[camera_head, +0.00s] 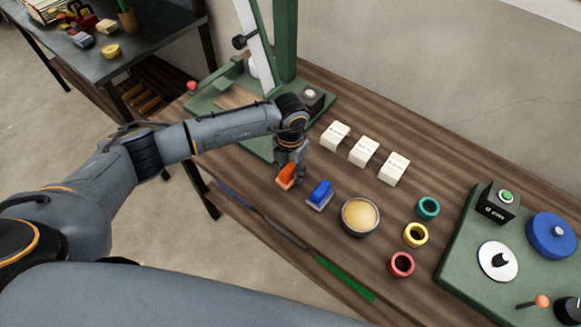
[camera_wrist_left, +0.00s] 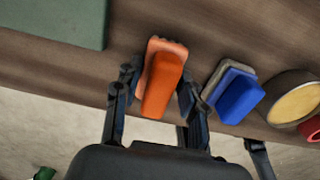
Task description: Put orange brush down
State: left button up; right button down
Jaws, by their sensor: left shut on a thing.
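The orange brush (camera_head: 286,177) is at the front edge of the wooden table, under my left gripper (camera_head: 290,166). In the left wrist view the brush (camera_wrist_left: 162,82) lies between the two fingers of my left gripper (camera_wrist_left: 155,88), which is shut on it. Its pale orange base shows at the far end. I cannot tell for sure whether its underside touches the table. My right gripper is in neither view.
A blue brush (camera_head: 320,193) lies close to the right, then a bowl (camera_head: 360,217) with tan contents. Three white blocks (camera_head: 364,152) stand behind. Teal (camera_head: 428,208), yellow (camera_head: 415,235) and red (camera_head: 401,264) rings lie farther right. A green stand (camera_head: 203,101) is at the back left.

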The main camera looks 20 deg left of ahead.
pick_arm(q)
jog(key=shift+f, duration=0.2)
jog(key=o, duration=0.9)
jog(key=shift+b, duration=0.3)
jog(key=shift+o, duration=0.5)
